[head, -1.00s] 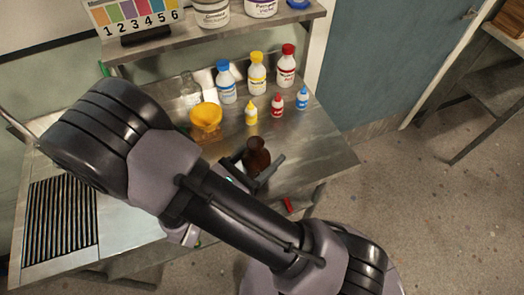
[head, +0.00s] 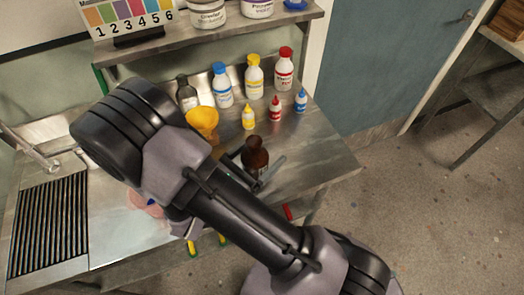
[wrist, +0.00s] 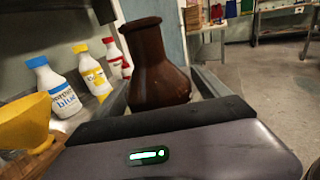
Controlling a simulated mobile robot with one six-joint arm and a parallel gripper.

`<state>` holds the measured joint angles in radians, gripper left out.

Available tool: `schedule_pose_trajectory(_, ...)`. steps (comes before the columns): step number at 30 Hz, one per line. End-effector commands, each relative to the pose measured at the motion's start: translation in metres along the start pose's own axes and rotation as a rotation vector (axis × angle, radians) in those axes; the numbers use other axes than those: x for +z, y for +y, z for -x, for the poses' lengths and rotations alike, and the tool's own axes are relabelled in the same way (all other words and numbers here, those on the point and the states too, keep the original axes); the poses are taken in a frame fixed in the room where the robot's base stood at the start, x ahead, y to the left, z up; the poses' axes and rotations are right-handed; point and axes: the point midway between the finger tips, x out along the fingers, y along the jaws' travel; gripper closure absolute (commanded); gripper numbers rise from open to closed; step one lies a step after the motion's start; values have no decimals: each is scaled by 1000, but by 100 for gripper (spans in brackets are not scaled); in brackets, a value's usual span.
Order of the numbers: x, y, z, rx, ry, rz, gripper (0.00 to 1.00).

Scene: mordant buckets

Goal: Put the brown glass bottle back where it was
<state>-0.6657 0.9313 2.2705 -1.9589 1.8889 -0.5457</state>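The brown glass bottle (head: 256,157) shows near the front right of the metal bench in the head view. In the wrist view the brown bottle (wrist: 155,62) stands between my two fingers, neck up and leaning slightly. My gripper (wrist: 160,95) is shut on its body, one finger along each side. In the head view my gripper (head: 254,172) is partly hidden behind my arm. The bottle's base is hidden, so I cannot tell how far it is above the bench (head: 318,160).
A yellow funnel (head: 203,122), a dark grey bottle (head: 187,95), blue-, yellow- and red-capped white bottles (head: 254,76) and small dropper bottles (head: 275,110) stand along the back. A sink rack (head: 48,225) is at left. The bench's right end is clear.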

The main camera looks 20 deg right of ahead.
Motion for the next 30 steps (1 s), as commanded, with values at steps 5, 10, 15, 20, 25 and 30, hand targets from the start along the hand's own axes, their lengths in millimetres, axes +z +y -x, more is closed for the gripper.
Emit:
schedule_pose_trajectory(5, 1, 0, 0, 0, 0, 0, 15)
schedule_pose_trajectory(10, 5, 1, 23, 5, 0, 1, 15)
schedule_pose_trajectory(15, 6, 1, 66, 5, 0, 0, 15)
schedule_pose_trajectory(20, 5, 1, 101, 4, 1, -1, 15)
schedule_pose_trajectory(25, 3, 0, 119, 0, 0, 0, 15)
schedule_pose_trajectory(30, 2, 0, 120, -1, 0, 0, 15)
